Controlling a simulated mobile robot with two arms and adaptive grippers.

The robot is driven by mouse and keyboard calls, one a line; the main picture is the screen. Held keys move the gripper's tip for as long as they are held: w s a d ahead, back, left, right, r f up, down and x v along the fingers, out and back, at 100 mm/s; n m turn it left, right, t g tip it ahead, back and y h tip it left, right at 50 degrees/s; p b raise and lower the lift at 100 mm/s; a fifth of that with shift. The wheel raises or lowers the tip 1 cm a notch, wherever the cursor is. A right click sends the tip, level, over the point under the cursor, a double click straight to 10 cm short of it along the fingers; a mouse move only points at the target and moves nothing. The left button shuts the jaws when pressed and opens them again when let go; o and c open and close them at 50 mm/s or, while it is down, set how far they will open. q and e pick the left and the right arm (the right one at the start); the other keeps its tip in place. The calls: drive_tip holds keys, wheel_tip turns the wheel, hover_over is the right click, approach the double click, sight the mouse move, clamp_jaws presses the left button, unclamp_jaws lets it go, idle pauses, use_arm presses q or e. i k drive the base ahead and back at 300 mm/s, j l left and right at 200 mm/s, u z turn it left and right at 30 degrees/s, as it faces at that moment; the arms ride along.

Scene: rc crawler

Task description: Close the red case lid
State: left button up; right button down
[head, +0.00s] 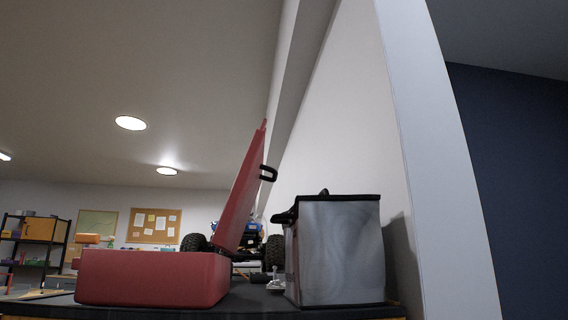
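The red case stands on a dark tabletop in the lower left of the head view. Its base (152,278) is a red box with rounded edges. Its red lid (242,190) stands open, steeply raised and leaning to the right at the top. A dark handle (268,173) sticks out from the lid's right side. The inside of the case is hidden from this low angle. Neither of my grippers is in the head view.
A grey box with black trim (338,250) stands right of the case. An RC crawler with black wheels (274,252) is partly hidden behind the lid. The dark tabletop (258,300) has a narrow gap between case and box. A wall rises at the right.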

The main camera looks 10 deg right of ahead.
sight(227, 235)
drive_tip(key=k+j, duration=0.3)
drive_tip(key=j, duration=0.15)
drive_tip(key=k+j, duration=0.25)
drive_tip(key=j, duration=0.2)
drive_tip(key=k+j, duration=0.3)
drive_tip(key=j, duration=0.15)
drive_tip(key=i+j+z, duration=0.05)
